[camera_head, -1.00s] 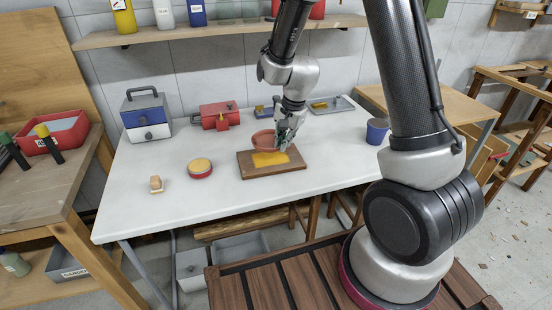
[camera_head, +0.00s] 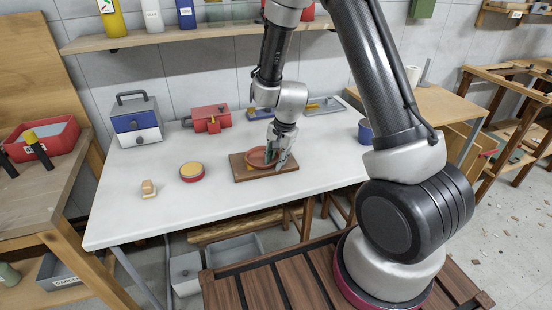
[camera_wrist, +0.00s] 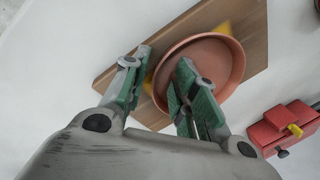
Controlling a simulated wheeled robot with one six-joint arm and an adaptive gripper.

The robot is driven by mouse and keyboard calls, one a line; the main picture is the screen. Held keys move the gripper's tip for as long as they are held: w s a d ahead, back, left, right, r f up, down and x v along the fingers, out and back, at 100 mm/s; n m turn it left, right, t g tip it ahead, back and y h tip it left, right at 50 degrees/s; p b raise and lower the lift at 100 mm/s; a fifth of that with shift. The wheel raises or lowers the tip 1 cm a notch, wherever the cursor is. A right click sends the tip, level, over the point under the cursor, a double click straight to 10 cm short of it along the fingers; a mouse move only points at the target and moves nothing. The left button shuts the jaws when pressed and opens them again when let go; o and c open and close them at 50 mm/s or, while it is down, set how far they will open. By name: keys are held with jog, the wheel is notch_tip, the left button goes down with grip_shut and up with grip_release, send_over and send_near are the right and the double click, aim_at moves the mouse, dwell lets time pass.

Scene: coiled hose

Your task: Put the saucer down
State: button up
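The saucer (camera_head: 258,157), a round terracotta dish with a raised rim, is over the wooden board (camera_head: 244,178) on the white table and looks level. In the wrist view the saucer (camera_wrist: 222,62) covers much of the yellow patch (camera_wrist: 150,79) on the board. My gripper (camera_head: 277,154) is low over the saucer's right side. In the wrist view my gripper (camera_wrist: 163,62) straddles the rim, one green-padded finger outside it and one over the inside. A gap with some yellow shows between the outer finger and the rim, so the fingers look parted. Contact beneath the saucer is hard to see.
A red and cream round tin (camera_head: 192,172) and a small wooden stamp-like piece (camera_head: 149,188) stand left of the board. A red vise-like tool (camera_head: 211,119) and a blue-white drawer box (camera_head: 136,120) are behind. A blue cup (camera_head: 365,131) stands right. The table's front left is clear.

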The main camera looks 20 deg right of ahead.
jog(key=s+d+r+n, duration=0.2)
jog(key=s+r, duration=0.2)
jog(key=r, duration=0.4)
jog(key=s+d+r+n+t, duration=0.15)
jog(key=s+r, duration=0.25)
jog(key=r, duration=0.5)
jog(key=s+d+r+n, duration=0.1)
jog(key=s+d+r, duration=0.25)
jog(key=r, duration=0.45)
jog(key=s+d+r+n, duration=0.2)
jog(key=s+r+n, duration=0.1)
jog(key=s, duration=0.4)
jog(key=s+d+r+n+h, duration=0.1)
jog(key=s+d+r+n, duration=0.1)
jog(key=s, duration=0.6)
jog(key=shift+d+r+n+t, duration=0.3)
jog(key=shift+r+n+t, duration=0.05)
jog(key=shift+r+n, duration=0.15)
